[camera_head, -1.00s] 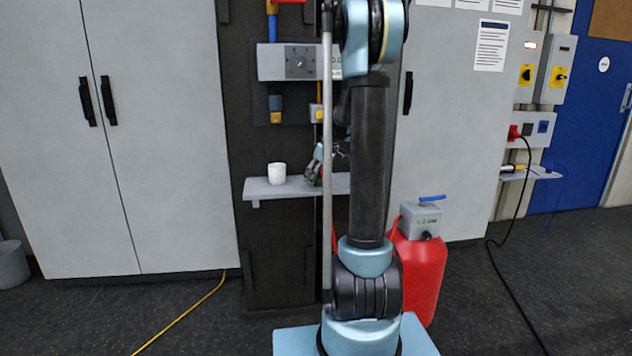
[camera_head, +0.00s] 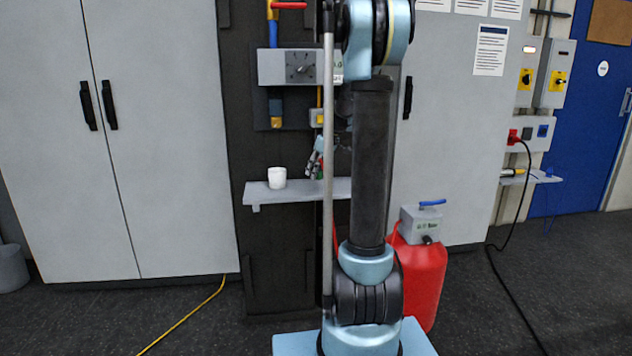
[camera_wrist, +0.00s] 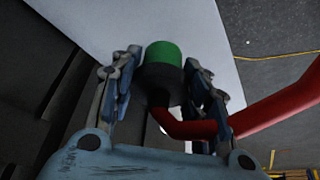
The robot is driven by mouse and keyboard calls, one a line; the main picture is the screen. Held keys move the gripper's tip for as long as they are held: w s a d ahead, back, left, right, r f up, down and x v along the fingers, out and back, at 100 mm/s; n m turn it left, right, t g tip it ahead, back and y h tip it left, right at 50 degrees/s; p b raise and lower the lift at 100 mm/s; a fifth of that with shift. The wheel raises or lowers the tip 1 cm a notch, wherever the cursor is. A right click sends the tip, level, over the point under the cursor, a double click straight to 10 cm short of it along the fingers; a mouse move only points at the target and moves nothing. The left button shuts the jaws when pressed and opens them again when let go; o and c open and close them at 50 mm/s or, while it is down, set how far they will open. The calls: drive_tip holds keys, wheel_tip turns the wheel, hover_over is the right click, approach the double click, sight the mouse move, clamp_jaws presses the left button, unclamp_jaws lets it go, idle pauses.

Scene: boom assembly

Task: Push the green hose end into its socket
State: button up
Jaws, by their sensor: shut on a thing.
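The green hose end (camera_wrist: 163,53) has a bright green tip on a dark collar, with a red hose running off to the right in the wrist view. My gripper (camera_wrist: 162,78) has its two fingers closed on either side of the dark collar. In the head view my gripper (camera_head: 316,160) is small, just above the grey shelf (camera_head: 300,190) and partly behind my arm. I cannot make out the socket in either view; my arm hides part of the panel.
A white cup (camera_head: 277,178) stands on the shelf left of my gripper. A red tank (camera_head: 425,285) stands on the floor to the right.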

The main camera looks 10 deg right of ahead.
drive_tip(key=shift+s+r, duration=0.2)
drive_tip(key=shift+r, duration=0.4)
drive_tip(key=shift+s+r, duration=0.2)
drive_tip(key=shift+r, duration=0.35)
drive_tip(key=s, duration=1.8)
drive_tip(key=shift+s, duration=0.4)
drive_tip(key=shift+w+f, duration=0.1)
